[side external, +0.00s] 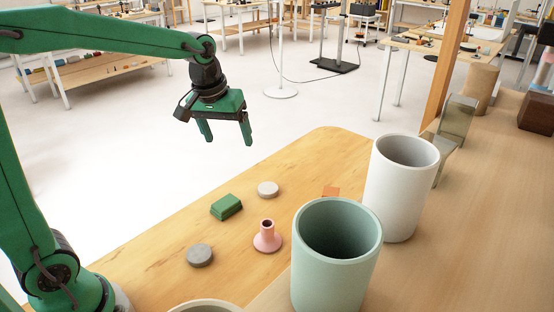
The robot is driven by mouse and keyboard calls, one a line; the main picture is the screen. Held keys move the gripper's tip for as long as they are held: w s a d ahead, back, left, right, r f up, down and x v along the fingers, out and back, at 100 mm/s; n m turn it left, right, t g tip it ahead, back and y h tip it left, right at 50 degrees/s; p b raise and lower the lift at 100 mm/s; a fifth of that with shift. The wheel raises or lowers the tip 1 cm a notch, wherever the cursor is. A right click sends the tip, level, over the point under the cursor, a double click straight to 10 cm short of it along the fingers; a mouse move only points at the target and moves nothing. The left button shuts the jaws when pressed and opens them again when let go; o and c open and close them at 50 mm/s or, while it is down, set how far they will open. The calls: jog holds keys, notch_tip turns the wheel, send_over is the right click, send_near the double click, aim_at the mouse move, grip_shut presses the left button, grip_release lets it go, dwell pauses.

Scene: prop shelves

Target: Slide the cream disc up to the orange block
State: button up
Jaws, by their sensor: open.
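The cream disc (268,189) lies flat on the wooden table, near its left edge and just right of a green block. The orange block (331,191) lies to the right of the disc, with a gap of bare table between them. Its lower and right parts are hidden behind the two large cups. My gripper (227,139) is open and empty, its green fingers pointing down. It is raised well above the table level, up and left of the disc in the picture, touching nothing.
A green block (226,207), a grey disc (200,255) and a pink flared piece (267,237) stand near the disc. A mint cup (336,262) and a white cup (400,190) are tall obstacles at the right. The table's far end (335,145) is clear.

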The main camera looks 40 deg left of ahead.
jog(key=w+a+f+n+g, duration=0.1)
jog(key=w+f+n+g, duration=0.15)
jog(key=w+f, duration=0.6)
jog(key=n, duration=0.2)
send_over(268, 187)
jog(key=shift+f, duration=3.95)
jog(key=shift+f, duration=0.1)
jog(key=shift+f, duration=3.85)
jog(key=c, duration=1.1)
